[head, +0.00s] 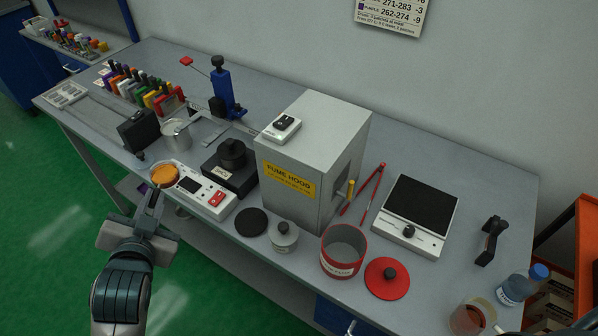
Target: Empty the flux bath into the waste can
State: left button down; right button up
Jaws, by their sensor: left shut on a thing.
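A small round dish with an amber-orange surface (165,174), which looks like the flux bath, is at the bench's front edge, left of a white control box. My left gripper (155,188) reaches up to its near side and is shut on it. The dish looks about level; whether it touches the bench I cannot tell. The red waste can (343,264) stands open and upright near the front edge, right of the fume hood, its label partly readable. Its red lid with a black knob (388,280) lies to its right. My right gripper is out of view.
The fume hood (290,190) stands mid-bench. Between dish and can are the white control box (194,191), a black hot unit (229,168), a black disc (251,222) and a small lidded jar (284,237). Red tongs (372,190) and a scale (417,216) lie beyond the can.

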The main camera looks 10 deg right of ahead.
aim_at(344, 247)
jog(key=k+l, duration=0.2)
jog(key=l, duration=0.15)
jog(key=k+l+z, duration=0.1)
jog(key=k+l, duration=0.15)
jog(key=l, duration=0.15)
jog(key=k+l, duration=0.2)
jog(key=l, duration=0.15)
jog(key=k+l+z, duration=0.1)
jog(key=l, duration=0.3)
jog(key=k, duration=0.1)
